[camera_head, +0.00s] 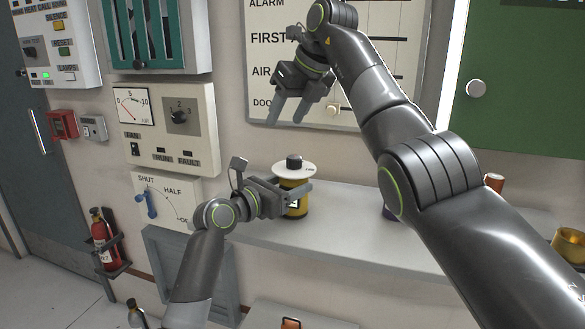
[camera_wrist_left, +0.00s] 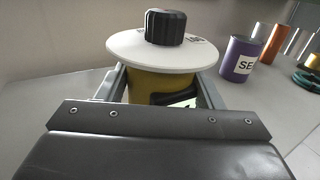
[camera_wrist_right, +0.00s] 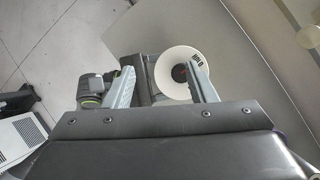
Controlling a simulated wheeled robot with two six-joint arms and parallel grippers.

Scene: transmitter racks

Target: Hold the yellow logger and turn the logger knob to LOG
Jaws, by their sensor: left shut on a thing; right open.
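The yellow logger (camera_head: 295,204) stands upright at the near edge of the grey shelf, with a white disc on top and a black knob (camera_head: 294,160) above it. In the left wrist view the ribbed knob (camera_wrist_left: 166,27) sits on the disc; where it points cannot be read. My left gripper (camera_head: 296,188) is shut around the yellow body (camera_wrist_left: 150,88), below the disc. My right gripper (camera_head: 289,112) is open and empty, above the logger with fingers pointing down. In the right wrist view the white disc (camera_wrist_right: 165,75) shows below and between its fingers, and a finger partly covers it.
The grey shelf (camera_head: 340,228) runs right. It holds a purple can (camera_wrist_left: 239,58), an orange cylinder (camera_wrist_left: 275,45) and a brass-coloured bowl (camera_head: 570,246). A wall chart (camera_head: 345,100) is behind my right gripper; a lever panel (camera_head: 165,197) is at left.

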